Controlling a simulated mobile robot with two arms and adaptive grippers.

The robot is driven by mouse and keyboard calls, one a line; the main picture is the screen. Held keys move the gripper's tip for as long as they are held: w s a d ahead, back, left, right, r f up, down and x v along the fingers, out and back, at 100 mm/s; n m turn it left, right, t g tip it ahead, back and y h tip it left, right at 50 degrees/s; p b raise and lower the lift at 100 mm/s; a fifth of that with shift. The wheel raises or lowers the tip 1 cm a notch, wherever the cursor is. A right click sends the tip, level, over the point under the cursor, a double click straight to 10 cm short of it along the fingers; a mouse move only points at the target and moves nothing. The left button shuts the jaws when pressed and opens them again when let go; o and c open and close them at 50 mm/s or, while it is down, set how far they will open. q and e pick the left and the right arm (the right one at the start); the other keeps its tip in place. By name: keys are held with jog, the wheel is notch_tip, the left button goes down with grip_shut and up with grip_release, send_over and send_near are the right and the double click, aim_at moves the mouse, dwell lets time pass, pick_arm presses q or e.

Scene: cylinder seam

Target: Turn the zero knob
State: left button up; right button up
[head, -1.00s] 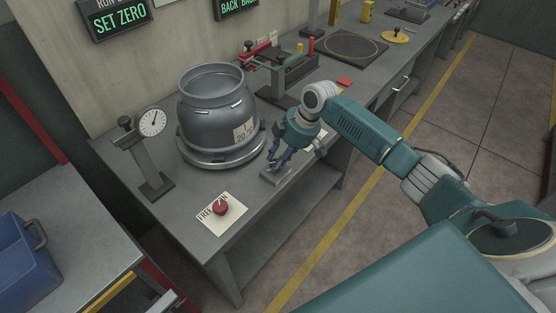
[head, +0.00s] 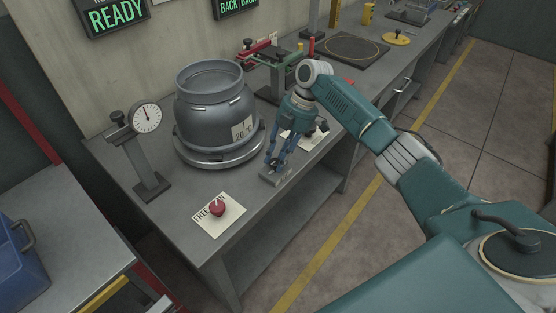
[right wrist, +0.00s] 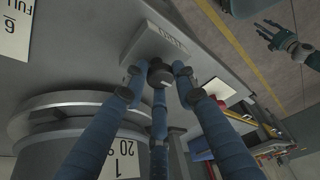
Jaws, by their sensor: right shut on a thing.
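The zero knob is a small dark knob (right wrist: 160,71) with a pale mark, standing on a grey block (right wrist: 158,42) with lettering. In the head view the block (head: 283,179) sits at the bench's front edge, right of the large grey vessel (head: 208,118). My right gripper (head: 274,163) points down over it. In the right wrist view its blue fingers are closed around the knob, with dark fingertips at its sides. The fingers mostly hide the knob in the head view. My left gripper (right wrist: 272,36) shows only in the right wrist view, empty, fingers spread, away from the bench.
A dial gauge (head: 146,118) on a post stands left of the vessel. A red knob (head: 217,208) on a white FREE card is at the front left. A green display (head: 117,13) reads READY. A red and green fixture (head: 272,62) stands behind my right arm.

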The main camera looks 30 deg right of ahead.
jog(key=shift+w+a+r, duration=0.1)
jog(key=shift+a+r, duration=0.05)
jog(key=shift+a, duration=0.1)
jog(key=o, duration=1.2)
jog(key=shift+c, duration=0.2)
jog(key=v, duration=1.2)
jog(key=shift+a, duration=0.15)
